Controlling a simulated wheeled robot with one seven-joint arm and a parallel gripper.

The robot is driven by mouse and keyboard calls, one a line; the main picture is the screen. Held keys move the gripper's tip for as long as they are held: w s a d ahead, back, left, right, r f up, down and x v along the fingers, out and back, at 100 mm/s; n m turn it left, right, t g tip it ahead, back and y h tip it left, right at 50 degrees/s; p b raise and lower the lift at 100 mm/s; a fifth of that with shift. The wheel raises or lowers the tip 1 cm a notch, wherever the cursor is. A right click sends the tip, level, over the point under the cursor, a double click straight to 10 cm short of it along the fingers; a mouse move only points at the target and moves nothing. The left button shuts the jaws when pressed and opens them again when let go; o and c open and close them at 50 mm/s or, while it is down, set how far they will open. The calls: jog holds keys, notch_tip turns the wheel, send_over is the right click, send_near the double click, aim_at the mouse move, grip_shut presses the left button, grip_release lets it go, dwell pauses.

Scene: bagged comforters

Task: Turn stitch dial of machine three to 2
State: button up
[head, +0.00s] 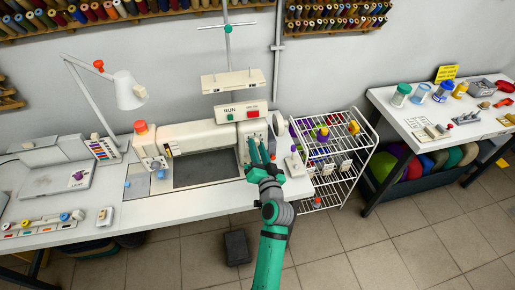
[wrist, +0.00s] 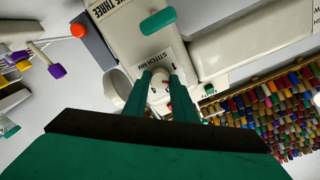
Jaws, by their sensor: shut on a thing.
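Machine three (head: 205,135) is a cream sewing machine set in the white table in the head view. Its label ending in THREE (wrist: 106,8) shows in the wrist view. A STITCH MM plate (wrist: 156,62) sits by the white stitch dial (wrist: 159,90), which has small dark marks and a bit of red. My gripper (wrist: 161,76) has its two green fingers on either side of the dial, shut on it. The number the dial stands at cannot be read. In the head view my gripper (head: 257,147) is at the machine's right end and hides the dial.
A RUN panel (head: 241,112) with green and red buttons stands behind the machine. A white wire rack (head: 335,150) is close on the right. A white lamp (head: 128,90) stands left.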

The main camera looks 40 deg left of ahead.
dwell(0.3)
jog(key=o, duration=1)
jog(key=shift+s, duration=0.1)
jog(key=shift+o, duration=0.2)
jog(key=v, duration=1)
jog(key=shift+s+d, duration=0.25)
jog(key=shift+s, duration=0.05)
